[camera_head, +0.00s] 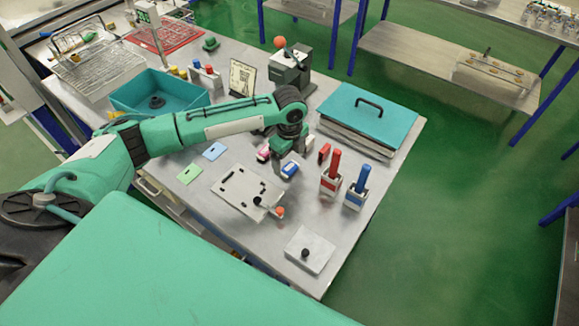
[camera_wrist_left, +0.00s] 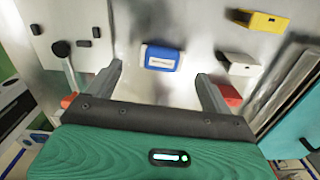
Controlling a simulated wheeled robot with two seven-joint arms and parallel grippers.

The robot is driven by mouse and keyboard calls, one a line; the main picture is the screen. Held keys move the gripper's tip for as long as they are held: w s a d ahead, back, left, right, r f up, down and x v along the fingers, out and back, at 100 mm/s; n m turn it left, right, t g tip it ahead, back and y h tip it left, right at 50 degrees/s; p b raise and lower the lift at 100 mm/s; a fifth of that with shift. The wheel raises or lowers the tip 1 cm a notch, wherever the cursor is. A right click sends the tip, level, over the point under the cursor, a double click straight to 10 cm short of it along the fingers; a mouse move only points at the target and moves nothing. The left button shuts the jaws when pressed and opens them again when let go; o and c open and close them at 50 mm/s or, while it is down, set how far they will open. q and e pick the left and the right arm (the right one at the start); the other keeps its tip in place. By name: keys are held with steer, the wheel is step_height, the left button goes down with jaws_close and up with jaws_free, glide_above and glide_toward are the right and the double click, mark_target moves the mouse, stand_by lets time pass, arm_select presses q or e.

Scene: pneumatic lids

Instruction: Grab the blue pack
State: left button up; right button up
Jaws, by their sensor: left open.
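The blue pack (camera_head: 290,169) is a small blue block with a white label, lying on the grey table. It also shows in the left wrist view (camera_wrist_left: 162,57), just beyond and between my fingertips. My left gripper (camera_head: 289,158) is open and empty, close above the table beside the blue pack. In the left wrist view the two fingers (camera_wrist_left: 160,76) are spread wider than the pack and do not touch it. A pink-and-white pack (camera_head: 263,154) lies just left of the gripper. My right gripper is not in view.
A metal fixture plate with a clamp (camera_head: 243,190) lies in front. Red-handled (camera_head: 331,178) and blue-handled (camera_head: 357,186) holders stand to the right, near a red block (camera_head: 324,152). A teal-lidded box (camera_head: 368,113) is behind them; a teal bin (camera_head: 160,92) is at left.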

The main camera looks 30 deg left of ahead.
mark_target(289, 167)
arm_select(q)
steer(key=shift+w+f+p, duration=0.1)
steer(key=shift+f+p, duration=0.4)
steer(key=shift+f, duration=1.35)
steer(key=c, duration=1)
steer(key=shift+r, duration=0.1)
steer(key=shift+c, duration=0.2)
